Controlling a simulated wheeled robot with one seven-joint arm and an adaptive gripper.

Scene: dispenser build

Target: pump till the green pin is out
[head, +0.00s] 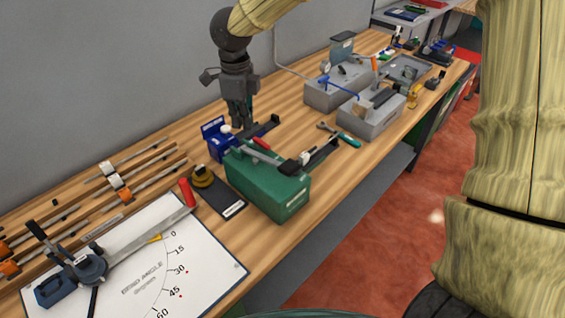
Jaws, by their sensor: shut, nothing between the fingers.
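My gripper (239,122) points down over the bench, its dark fingers shut and empty. Its tips are behind the green box and close to a small blue unit (214,131) with a pale round part on top; whether they touch anything I cannot tell. The green box (268,186) stands near the bench's front edge. A grey lever-like bar (257,151) lies across its top, with a dark block at its right end. I cannot make out a green pin, and which part is the pump is not clear from here.
A white bend-angle board (215,268) with a red-handled bender lies at front left, rods and clamps behind it. A dark pad (222,197) sits beside the green box. Grey boxes (370,118) and tools fill the bench at right. Bare wood (285,118) shows behind the green box.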

